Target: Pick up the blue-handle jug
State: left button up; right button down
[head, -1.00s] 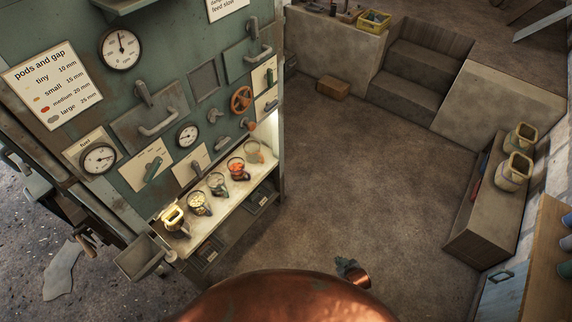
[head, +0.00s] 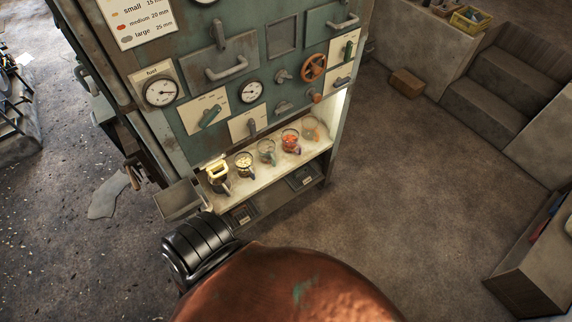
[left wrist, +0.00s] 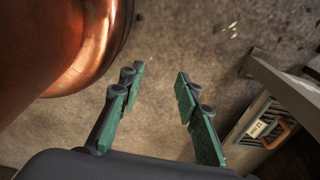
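Several small clear jugs stand in a row on the lit shelf (head: 328,140) of the green cabinet in the head view. One jug (head: 266,148) near the row's middle looks nearly empty, with a bluish-green handle low at its right. The jug (head: 290,138) beside it holds orange-red pieces and has a dark bluish or purple handle. Handle colours are too small to tell surely, so I cannot say which is the blue-handle jug. My left gripper (left wrist: 157,76) is open and empty above the floor in the left wrist view; no jug shows there. My right gripper is not in view.
The cabinet front carries levers, dials and an orange handwheel (head: 313,67). A grey tray (head: 181,199) juts out at the shelf's left end. An orange handle (left wrist: 279,135) on a labelled panel shows at the right of the wrist view.

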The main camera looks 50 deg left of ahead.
aim_at(244, 161)
jog(key=z, duration=0.5)
jog(key=i, duration=1.9)
jog(key=u, duration=2.85)
